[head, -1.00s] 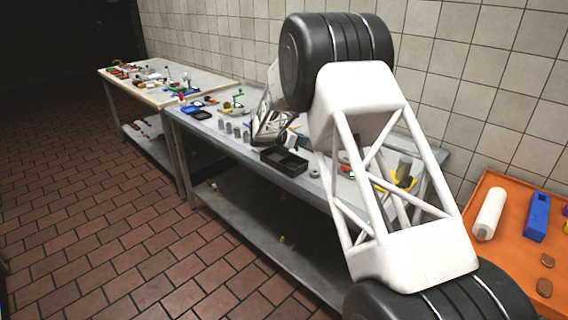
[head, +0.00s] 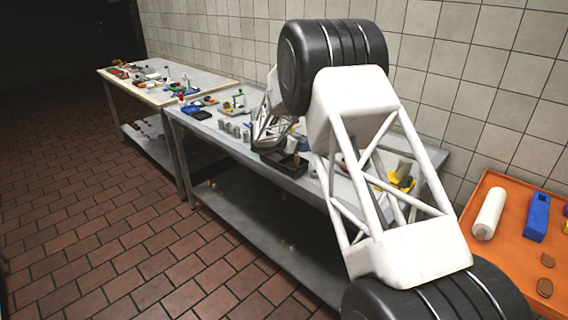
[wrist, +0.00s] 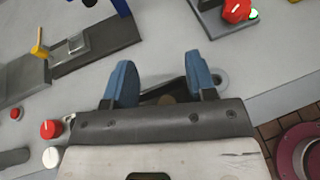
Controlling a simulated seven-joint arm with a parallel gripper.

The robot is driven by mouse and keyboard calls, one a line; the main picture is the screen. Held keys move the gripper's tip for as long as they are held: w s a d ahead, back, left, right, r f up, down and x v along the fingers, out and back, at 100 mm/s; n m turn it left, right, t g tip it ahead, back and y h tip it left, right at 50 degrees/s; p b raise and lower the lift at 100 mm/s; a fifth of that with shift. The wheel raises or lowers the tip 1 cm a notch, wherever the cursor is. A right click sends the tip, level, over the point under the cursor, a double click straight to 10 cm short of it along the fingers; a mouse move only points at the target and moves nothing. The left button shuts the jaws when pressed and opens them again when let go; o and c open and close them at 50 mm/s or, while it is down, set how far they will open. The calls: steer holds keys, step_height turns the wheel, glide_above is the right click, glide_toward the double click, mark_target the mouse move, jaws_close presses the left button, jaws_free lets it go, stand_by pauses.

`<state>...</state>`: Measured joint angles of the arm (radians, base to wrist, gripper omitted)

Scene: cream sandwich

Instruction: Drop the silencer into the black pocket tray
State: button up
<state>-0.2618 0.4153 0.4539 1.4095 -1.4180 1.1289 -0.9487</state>
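The black pocket tray (head: 268,158) sits on the grey workbench near its front edge, below my gripper. In the wrist view a dark part of the tray (wrist: 172,88) shows between the fingers. My gripper (wrist: 162,82) has two blue fingers standing well apart, with nothing seen clamped between them. A small brownish round shape (wrist: 167,100) shows between the fingers near the palm edge, touching neither finger; I cannot tell whether it is the silencer. In the head view my gripper is small and partly behind my arm. The silencer cannot be picked out for certain.
Several grey cylinders (head: 235,130) stand left of the tray. A grey ring (wrist: 220,78) lies beside the right finger. A red knob (wrist: 236,10) and dark fixtures (wrist: 95,45) are nearby. An orange tray (head: 500,258) with a white cylinder (head: 489,214) stands at the right.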

steer(key=shift+a, duration=0.1)
steer(key=v, duration=0.7)
steer(key=shift+s+a, duration=0.15)
steer(key=shift+a, duration=0.1)
steer(key=shift+r, duration=0.15)
stand_by(0.6)
steer(key=s+d+r+m+g+y, duration=0.2)
steer(key=s+d+r+m, duration=0.25)
steer(key=s, duration=0.55)
steer(key=s+d+r+m+g+y, duration=0.1)
steer(key=s+d+r+m, duration=0.2)
steer(key=s+d+r, duration=0.5)
steer(key=s+d+r+m+g+y, duration=0.2)
steer(key=s+d+m, duration=0.15)
steer(key=s, duration=0.85)
steer(key=s+f+m+y, duration=0.1)
steer(key=s+m+y, duration=0.5)
steer(key=s, duration=2.9)
steer(key=m, duration=0.7)
steer(key=shift+d+f+t+y, duration=0.15)
steer(key=shift+d+t+y, duration=0.15)
steer(key=shift+t, duration=0.1)
